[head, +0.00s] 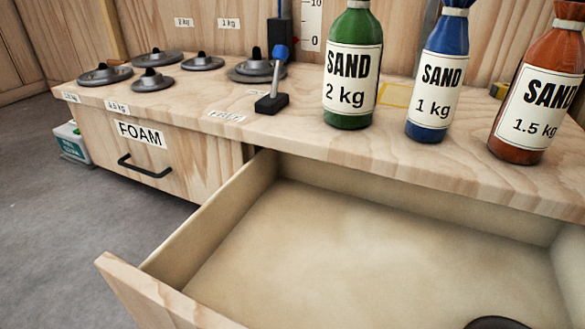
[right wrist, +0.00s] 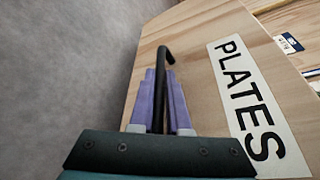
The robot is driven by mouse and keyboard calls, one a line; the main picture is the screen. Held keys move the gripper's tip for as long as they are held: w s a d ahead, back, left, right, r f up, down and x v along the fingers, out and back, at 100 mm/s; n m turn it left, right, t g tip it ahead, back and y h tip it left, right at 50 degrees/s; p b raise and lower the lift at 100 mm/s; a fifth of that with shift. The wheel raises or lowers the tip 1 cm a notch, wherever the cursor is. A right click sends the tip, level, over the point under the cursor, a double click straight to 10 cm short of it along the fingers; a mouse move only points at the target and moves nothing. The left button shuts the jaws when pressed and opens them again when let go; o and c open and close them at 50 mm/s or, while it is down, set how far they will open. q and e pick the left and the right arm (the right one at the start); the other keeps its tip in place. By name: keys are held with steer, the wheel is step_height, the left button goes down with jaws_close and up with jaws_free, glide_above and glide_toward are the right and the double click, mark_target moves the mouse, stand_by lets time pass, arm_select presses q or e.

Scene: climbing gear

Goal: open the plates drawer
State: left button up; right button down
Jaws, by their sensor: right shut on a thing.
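The plates drawer (head: 190,246) is pulled well out from under the wooden bench in the head view. Its inside is bare except for a dark round shape at the bottom right edge, cut off by the frame. In the right wrist view the drawer front (right wrist: 205,30) carries a PLATES label (right wrist: 248,105) and a black bar handle (right wrist: 163,65). My right gripper (right wrist: 160,100) has its purple fingers on both sides of the handle and is shut on it. The right gripper does not clearly show in the head view. My left gripper is not in view.
On the bench (head: 290,135) stand green (head: 352,65), blue (head: 438,75) and orange (head: 540,90) sand bottles, several grey weights (head: 153,80) and a small blue-topped stand (head: 272,100). The FOAM drawer (head: 150,160) at left is shut. Grey floor (head: 60,250) lies clear at left.

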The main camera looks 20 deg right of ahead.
steer(key=c, duration=0.9)
jaws_free()
steer(key=shift+w, duration=0.1)
steer(key=shift+s+r, duration=0.1)
steer(key=shift+s, duration=0.15)
steer(key=p+v, duration=0.1)
steer(key=v, duration=0.8)
steer(key=shift+s+d, duration=0.15)
steer(key=shift+s, duration=0.05)
steer(key=shift+r, duration=0.1)
